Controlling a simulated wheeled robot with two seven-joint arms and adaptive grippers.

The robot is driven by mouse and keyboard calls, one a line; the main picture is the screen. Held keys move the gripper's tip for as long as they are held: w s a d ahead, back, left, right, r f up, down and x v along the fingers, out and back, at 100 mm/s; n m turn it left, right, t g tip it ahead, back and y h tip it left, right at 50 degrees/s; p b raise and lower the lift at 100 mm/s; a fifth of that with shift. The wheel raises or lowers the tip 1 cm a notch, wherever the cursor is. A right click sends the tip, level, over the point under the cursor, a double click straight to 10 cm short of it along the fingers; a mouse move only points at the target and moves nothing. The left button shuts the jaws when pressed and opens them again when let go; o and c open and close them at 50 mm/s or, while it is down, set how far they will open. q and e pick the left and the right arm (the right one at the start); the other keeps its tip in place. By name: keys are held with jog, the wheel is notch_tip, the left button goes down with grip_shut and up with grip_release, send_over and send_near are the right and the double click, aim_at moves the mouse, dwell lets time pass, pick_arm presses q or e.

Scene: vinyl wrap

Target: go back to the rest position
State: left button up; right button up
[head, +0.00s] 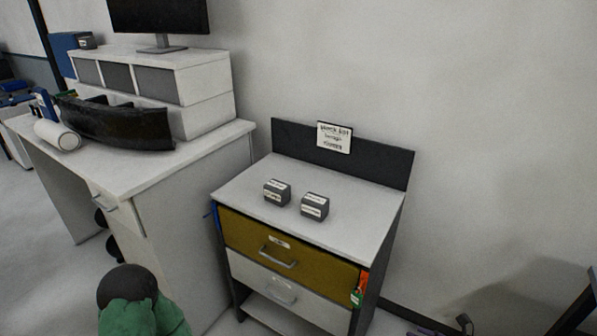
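Neither of my grippers shows in the head view. A small cabinet (238,190) with a pale top stands against the wall. A sign (334,137) is on the dark back panel.
A white desk (150,172) on the left carries a black curved object (120,124), a white roll (57,135), and a shelf unit under a monitor (160,14). A dark round object with green material (140,312) is at the bottom left. Floor shows at far left.

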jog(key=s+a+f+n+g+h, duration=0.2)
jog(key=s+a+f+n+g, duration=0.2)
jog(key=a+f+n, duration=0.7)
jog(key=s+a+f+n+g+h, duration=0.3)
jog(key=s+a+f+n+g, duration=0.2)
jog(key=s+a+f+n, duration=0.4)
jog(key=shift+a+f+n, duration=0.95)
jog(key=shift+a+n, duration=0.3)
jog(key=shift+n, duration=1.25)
